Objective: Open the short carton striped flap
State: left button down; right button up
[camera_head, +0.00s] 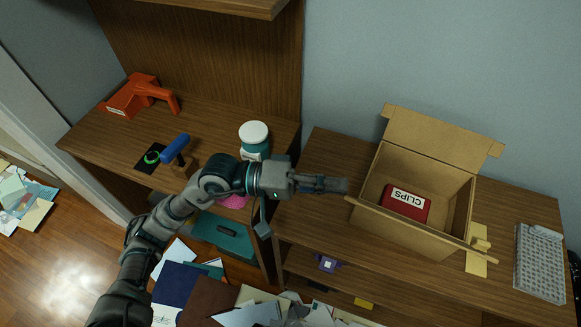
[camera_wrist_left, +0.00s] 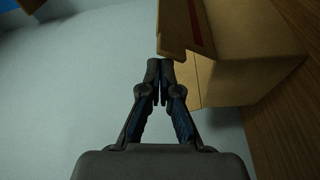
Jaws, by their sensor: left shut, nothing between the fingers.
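The cardboard carton (camera_head: 400,230) stands on the right-hand wooden desk with its top open. Its far flap (camera_head: 440,132) stands up and leans back. A narrow flap edge (camera_head: 425,232) runs along the near side. My left gripper (camera_head: 345,185) is shut and empty, just left of the carton's near left corner. In the left wrist view, the gripper tips (camera_wrist_left: 160,68) are close to a carton flap with a dark red stripe (camera_wrist_left: 195,25); I cannot tell if they touch. The carton side (camera_wrist_left: 240,75) shows beyond it.
Papers and folders lie below.

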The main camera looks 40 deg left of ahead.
pick_arm(q)
jog(key=v, duration=1.1)
jog(key=shift+a, duration=0.15)
jog(key=shift+s, duration=0.1)
